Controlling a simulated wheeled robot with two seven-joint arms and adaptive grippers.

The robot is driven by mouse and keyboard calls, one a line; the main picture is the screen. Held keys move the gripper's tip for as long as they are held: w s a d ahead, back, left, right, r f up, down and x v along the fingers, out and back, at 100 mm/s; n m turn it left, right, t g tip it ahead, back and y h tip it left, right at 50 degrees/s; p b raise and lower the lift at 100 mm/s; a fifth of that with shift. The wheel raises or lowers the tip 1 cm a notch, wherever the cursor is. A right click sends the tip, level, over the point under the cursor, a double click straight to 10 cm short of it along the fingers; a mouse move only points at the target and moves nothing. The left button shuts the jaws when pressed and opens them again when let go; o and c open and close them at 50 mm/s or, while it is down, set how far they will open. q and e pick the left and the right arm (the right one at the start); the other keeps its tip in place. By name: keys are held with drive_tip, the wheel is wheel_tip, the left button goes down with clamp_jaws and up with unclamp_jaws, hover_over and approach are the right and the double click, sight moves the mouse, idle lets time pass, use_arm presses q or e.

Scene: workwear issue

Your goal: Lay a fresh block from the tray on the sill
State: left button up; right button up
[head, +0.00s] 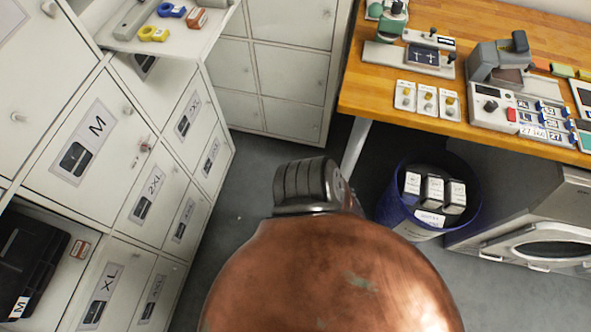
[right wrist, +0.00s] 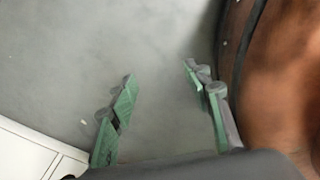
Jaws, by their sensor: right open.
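A small brown block (head: 197,18) with a pale label lies on the pale pull-out shelf (head: 187,45) at the upper left of the head view. A grey tray-like piece (head: 133,19) lies on its left; I cannot tell its contents. Another small brown block (head: 80,249) sits in an open locker at the lower left. I cannot tell which surface is the sill. My right gripper (right wrist: 160,79) shows only in the right wrist view, open, with green pads, empty above the grey floor and away from the blocks. My left gripper is not in view.
Blue rings (head: 171,10) and yellow rings (head: 153,34) share the shelf. A wooden bench (head: 362,88) with devices stands at right, a blue bin (head: 391,212) below.

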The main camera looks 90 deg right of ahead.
drive_tip(key=s+f+m+g, duration=0.15)
drive_tip(key=s+m, duration=0.25)
drive_tip(key=s, duration=0.7)
use_arm(q)
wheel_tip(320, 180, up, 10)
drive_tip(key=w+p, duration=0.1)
drive_tip(key=p, duration=1)
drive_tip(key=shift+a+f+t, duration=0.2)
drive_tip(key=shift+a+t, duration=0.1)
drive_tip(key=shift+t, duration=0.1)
use_arm(e)
wheel_tip(320, 180, up, 9)
drive_tip(key=w, duration=0.1)
drive_tip(key=shift+w+t, duration=0.25)
drive_tip(key=shift+t, duration=0.2)
drive_tip(key=shift+d+r, duration=0.1)
